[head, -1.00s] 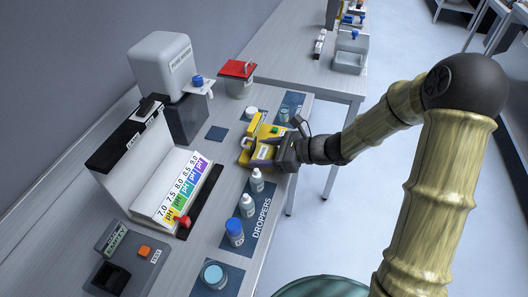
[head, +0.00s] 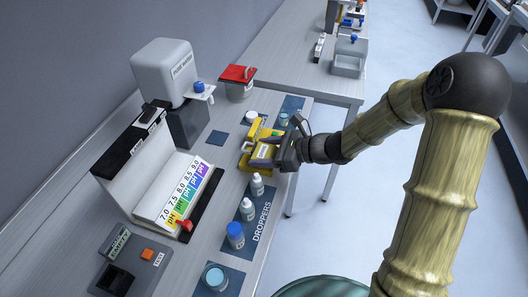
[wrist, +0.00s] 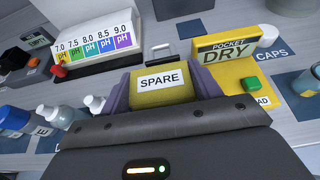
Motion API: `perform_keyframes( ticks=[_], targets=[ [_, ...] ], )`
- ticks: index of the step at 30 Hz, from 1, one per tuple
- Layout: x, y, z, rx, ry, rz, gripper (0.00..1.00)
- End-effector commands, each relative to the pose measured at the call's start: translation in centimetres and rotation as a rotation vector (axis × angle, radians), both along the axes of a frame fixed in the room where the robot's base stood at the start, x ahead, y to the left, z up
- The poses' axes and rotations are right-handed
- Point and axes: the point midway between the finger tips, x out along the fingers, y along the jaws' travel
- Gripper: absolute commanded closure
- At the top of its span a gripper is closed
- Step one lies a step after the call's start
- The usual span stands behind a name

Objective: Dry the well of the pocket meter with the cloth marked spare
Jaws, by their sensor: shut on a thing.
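The cloth marked SPARE (wrist: 162,97) is a yellow pad with a white label, held between the fingers of my gripper (wrist: 166,88). In the head view, my gripper (head: 276,153) is shut on the cloth (head: 264,152), right at the pocket meter. The pocket meter (wrist: 235,72) is yellow, with a POCKET label, a display reading DRY (wrist: 224,53) and a green button (wrist: 252,84). It also shows in the head view (head: 253,131), partly behind the cloth. I cannot make out its well, nor whether the cloth touches the meter.
Dropper bottles (head: 247,209) stand in a row on a dark mat near the counter's front edge. A pH colour chart (head: 183,195), a TEST device (head: 131,262) and a pure-water dispenser (head: 165,72) stand left. A red-lidded container (head: 237,82) stands behind the meter.

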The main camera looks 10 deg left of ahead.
Motion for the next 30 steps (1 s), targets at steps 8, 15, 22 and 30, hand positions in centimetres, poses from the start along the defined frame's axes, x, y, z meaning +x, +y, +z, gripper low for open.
perform_keyframes(
  ticks=[8,15,22,30],
  targets=[
    [0.0,0.0,2.7,0.000,0.000,0.000,0.58],
    [0.0,0.0,4.5,0.000,0.000,0.000,0.58],
    [0.0,0.0,4.7,0.000,0.000,0.000,0.58],
    [0.0,0.0,4.7,0.000,0.001,0.000,0.58]
  ],
)
